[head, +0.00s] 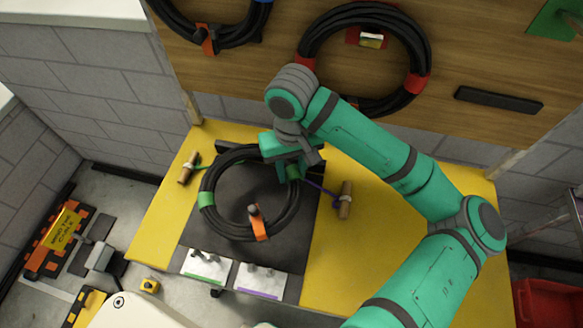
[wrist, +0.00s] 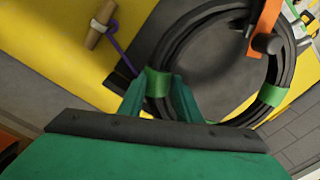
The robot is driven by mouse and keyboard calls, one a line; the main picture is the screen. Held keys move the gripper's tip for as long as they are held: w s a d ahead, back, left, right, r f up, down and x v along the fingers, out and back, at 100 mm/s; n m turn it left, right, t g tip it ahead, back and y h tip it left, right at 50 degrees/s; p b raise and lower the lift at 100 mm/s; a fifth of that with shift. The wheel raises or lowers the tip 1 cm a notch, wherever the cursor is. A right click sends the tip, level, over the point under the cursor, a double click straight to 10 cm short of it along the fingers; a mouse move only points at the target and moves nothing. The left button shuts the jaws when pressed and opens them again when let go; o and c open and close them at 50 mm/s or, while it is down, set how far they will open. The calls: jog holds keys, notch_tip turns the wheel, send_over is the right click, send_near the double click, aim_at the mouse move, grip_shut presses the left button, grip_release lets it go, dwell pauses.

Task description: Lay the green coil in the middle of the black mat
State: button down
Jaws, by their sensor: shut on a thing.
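The green coil is a black cable ring (head: 224,229) with green bands and an orange tab (head: 260,224). It lies over the black mat (head: 290,240) on the yellow table, and also fills the upper right of the wrist view (wrist: 285,75). My gripper (head: 291,172) is at the coil's upper right edge in the head view. In the wrist view its two green fingers (wrist: 161,92) are closed on either side of a green band (wrist: 157,82). I cannot tell whether the coil touches the mat everywhere.
Wooden toggles with cords lie on the yellow table left (head: 188,167) and right (head: 345,200) of the mat. Two white plates (head: 258,281) with dark pegs sit at the mat's front edge. Other coils hang on the wooden board (head: 460,60) behind. Yellow table is bare at right.

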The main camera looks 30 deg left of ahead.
jog(key=shift+f, duration=4.3)
jog(key=shift+a, duration=0.1)
jog(key=c, duration=1.2)
grip_release()
notch_tip(320, 180, up, 11)
jog(key=shift+f, duration=0.1)
